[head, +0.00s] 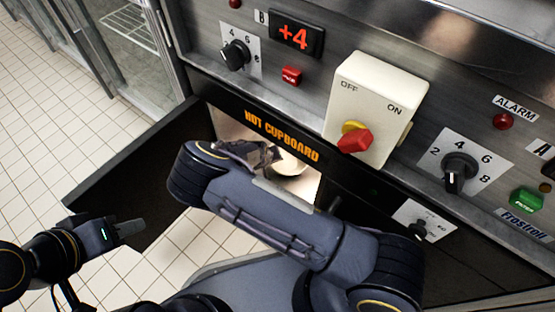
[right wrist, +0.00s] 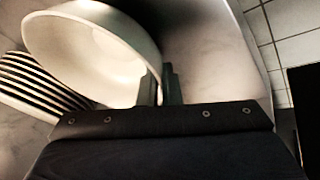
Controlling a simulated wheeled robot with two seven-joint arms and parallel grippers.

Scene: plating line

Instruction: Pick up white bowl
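The white bowl (right wrist: 95,50) fills the upper left of the right wrist view, its hollow facing the camera. My right gripper (right wrist: 161,85) has its two dark fingers close together at the bowl's right edge, with the bowl's wall between them. In the head view, part of the white bowl (head: 290,163) shows inside the lit hot cupboard, and my right arm covers the rest of it. My left gripper (head: 130,229) is at the lower left, away from the bowl and apparently empty; its finger gap is unclear.
A stack of dark-edged plates (right wrist: 40,85) lies beside the bowl. The cupboard's open black door (head: 140,175) stands out to the left. A control panel with knobs and a white OFF/ON switch box (head: 370,100) is above the opening. Tiled floor is clear at left.

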